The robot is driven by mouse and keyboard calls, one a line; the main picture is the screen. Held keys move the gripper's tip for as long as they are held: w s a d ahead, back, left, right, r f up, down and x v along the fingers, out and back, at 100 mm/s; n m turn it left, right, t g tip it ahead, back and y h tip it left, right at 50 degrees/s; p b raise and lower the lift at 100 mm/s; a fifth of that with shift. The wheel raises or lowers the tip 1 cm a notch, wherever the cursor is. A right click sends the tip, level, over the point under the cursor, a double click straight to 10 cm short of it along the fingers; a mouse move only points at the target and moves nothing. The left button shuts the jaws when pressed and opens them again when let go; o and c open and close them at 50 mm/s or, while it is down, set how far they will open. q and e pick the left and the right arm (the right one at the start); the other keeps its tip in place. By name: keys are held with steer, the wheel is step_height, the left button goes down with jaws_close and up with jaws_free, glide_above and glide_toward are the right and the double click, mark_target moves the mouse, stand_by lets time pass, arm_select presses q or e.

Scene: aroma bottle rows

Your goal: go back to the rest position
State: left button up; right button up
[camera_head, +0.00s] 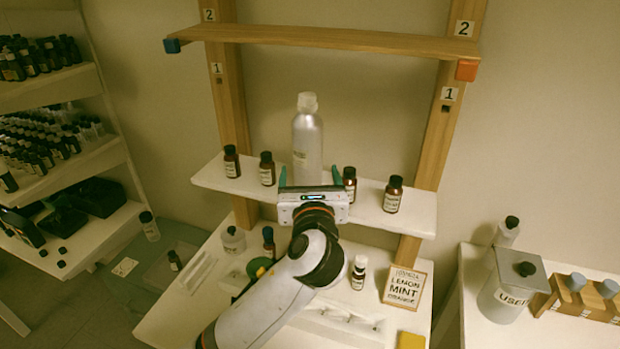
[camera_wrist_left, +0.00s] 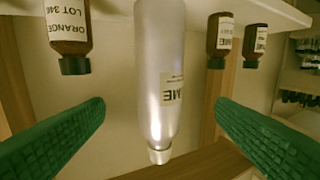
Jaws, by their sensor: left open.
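My left gripper (camera_head: 310,175) reaches up to the front of the white lower shelf (camera_head: 240,184), its teal fingers spread apart. A tall silver bottle (camera_head: 307,140) stands upright on that shelf just beyond the gripper; its base is hidden behind the gripper. In the left wrist view, which is upside down, the silver bottle (camera_wrist_left: 160,75) shows between the green fingers, with clear gaps on both sides. Nothing is held. My right gripper is in neither view.
Brown bottles (camera_head: 267,168) and (camera_head: 393,194) flank the silver bottle on the shelf, one close to the right finger. The wooden upper shelf (camera_head: 330,38) is empty. Below are a small white-capped bottle (camera_head: 359,272) and a recipe card (camera_head: 405,287). A grey canister (camera_head: 513,290) stands right.

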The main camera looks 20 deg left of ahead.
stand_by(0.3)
arm_select(q)
steer(key=s+a+f+n+g+h, duration=0.25)
steer(key=s+f+n, duration=0.4)
steer(key=f, duration=0.35)
steer(key=s+a+f+n+g+h, duration=0.1)
steer(key=s+f+n+g, duration=0.35)
steer(key=f+n, duration=0.35)
steer(key=s+f+n+g+h, duration=0.25)
steer(key=s+f+n, duration=0.35)
steer(key=s+n, duration=0.3)
steer(key=s+f+n+g+h, duration=0.1)
steer(key=s+f+n+g, duration=0.5)
steer(key=s, duration=0.6)
step_height(320, 180, down, 24)
steer(key=s+a+f, duration=0.1)
steer(key=s+f, duration=0.7)
steer(key=s+a+f, duration=0.2)
steer(key=s+f, duration=0.6)
steer(key=f, duration=0.1)
steer(key=shift+s+a+f+y, duration=0.3)
steer(key=shift+s, duration=0.05)
